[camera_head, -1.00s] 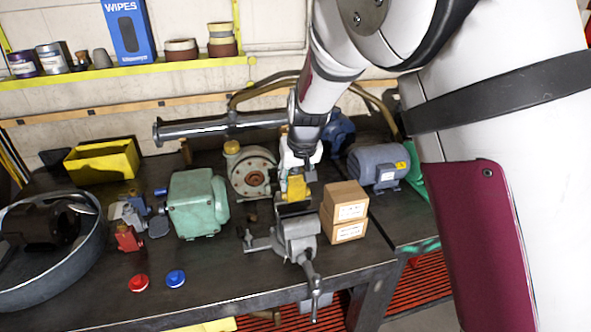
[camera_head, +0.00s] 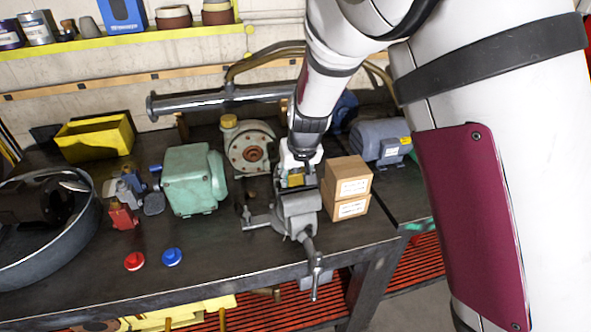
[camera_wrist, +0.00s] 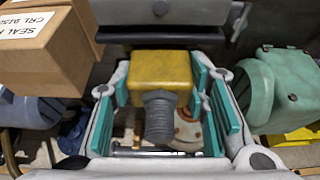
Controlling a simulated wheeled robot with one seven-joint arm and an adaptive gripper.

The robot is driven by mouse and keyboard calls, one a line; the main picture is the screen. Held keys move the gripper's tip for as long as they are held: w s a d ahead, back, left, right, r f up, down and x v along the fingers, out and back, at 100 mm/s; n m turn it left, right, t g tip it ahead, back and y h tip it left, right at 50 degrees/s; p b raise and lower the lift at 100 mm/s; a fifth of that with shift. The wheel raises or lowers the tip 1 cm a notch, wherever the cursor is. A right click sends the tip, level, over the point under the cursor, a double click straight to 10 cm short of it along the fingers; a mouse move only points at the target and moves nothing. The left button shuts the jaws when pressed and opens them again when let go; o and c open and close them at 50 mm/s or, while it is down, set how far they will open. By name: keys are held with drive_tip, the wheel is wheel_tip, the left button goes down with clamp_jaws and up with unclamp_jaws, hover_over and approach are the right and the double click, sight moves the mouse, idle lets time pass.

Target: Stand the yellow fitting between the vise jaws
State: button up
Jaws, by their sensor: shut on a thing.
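The yellow fitting (camera_head: 295,180) is a yellow block; in the wrist view (camera_wrist: 160,70) a grey threaded stub (camera_wrist: 158,115) points toward the camera. My gripper (camera_head: 297,168) is shut on it, with teal-padded fingers on both sides of the block in the wrist view (camera_wrist: 160,85). The grey vise (camera_head: 297,210) stands at the bench's front edge, directly below my gripper. The fitting is at the top of the vise, by its jaws. A dark jaw bar (camera_wrist: 165,32) lies just beyond the block. I cannot tell how far the fitting sits in the gap.
Stacked cardboard boxes (camera_head: 347,185) stand close on the vise's right. A green motor (camera_head: 190,180) and a round-faced pump (camera_head: 250,148) are to the left and behind. A blue-grey motor (camera_head: 380,140) is at the right. The front left bench holds red (camera_head: 134,261) and blue (camera_head: 172,257) knobs.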

drive_tip(key=shift+f, duration=0.2)
drive_tip(key=o, duration=1.4)
drive_tip(key=shift+f, duration=0.1)
drive_tip(key=shift+c, duration=0.2)
drive_tip(key=v, duration=1.2)
drive_tip(key=s+d+r+m, duration=0.2)
drive_tip(key=s+d+r, duration=0.7)
drive_tip(key=s+d, duration=0.25)
drive_tip(key=s+d+b, duration=0.1)
drive_tip(key=s+d, duration=0.2)
drive_tip(key=s, duration=0.3)
drive_tip(key=s+d+m+t+h, duration=0.1)
drive_tip(key=s+d, duration=0.3)
drive_tip(key=s, duration=0.3)
drive_tip(key=shift+s+r+b, duration=0.2)
drive_tip(key=shift+r+b, duration=0.15)
